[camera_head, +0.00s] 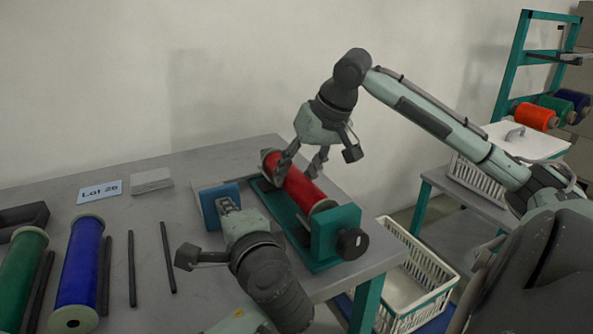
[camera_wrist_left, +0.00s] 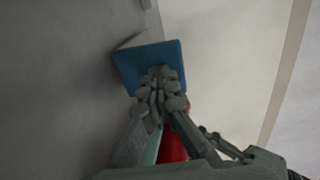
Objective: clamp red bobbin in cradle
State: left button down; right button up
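The red bobbin (camera_head: 302,188) lies lengthwise at the teal cradle (camera_head: 292,226), its near flange beside the teal end block with a black knob (camera_head: 352,243). My right gripper (camera_head: 298,170) reaches down from above, with its fingers spread on either side of the bobbin's far half. I cannot tell whether they press on it. My left gripper (camera_head: 228,206) is low at the blue plate (camera_head: 209,205) left of the cradle. In the left wrist view its fingers (camera_wrist_left: 158,88) are together in front of the blue plate (camera_wrist_left: 150,58); contact is unclear. Part of the red bobbin (camera_wrist_left: 173,145) shows behind them.
Blue bobbin (camera_head: 80,268) and green bobbin (camera_head: 22,268) lie at the table's left, with dark rods (camera_head: 132,268) near them. A "Lot 26" card (camera_head: 100,191) and grey block (camera_head: 151,180) are behind. A white basket (camera_head: 425,285) stands below the table's right edge.

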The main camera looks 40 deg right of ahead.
pick_arm(q)
jog(key=shift+w, duration=0.1)
pick_arm(e)
jog(key=o, duration=0.5)
jog(key=shift+r, duration=0.1)
jog(key=shift+r, duration=4.3)
pick_arm(q)
jog(key=shift+f+p+v, duration=0.25)
jog(key=shift+p+v, duration=0.05)
jog(key=shift+v, duration=0.9)
jog(key=shift+f+p+v, duration=0.2)
jog(key=shift+p+v, duration=0.1)
jog(key=shift+v, duration=0.85)
jog(key=shift+f+p+v, duration=0.25)
jog(key=shift+p+v, duration=0.05)
jog(key=shift+v, duration=0.9)
pick_arm(e)
jog(key=shift+r, duration=0.9)
pick_arm(q)
jog(key=v, duration=0.7)
jog(key=shift+s+a, duration=0.1)
jog(key=shift+s, duration=0.25)
jog(key=shift+w, duration=0.15)
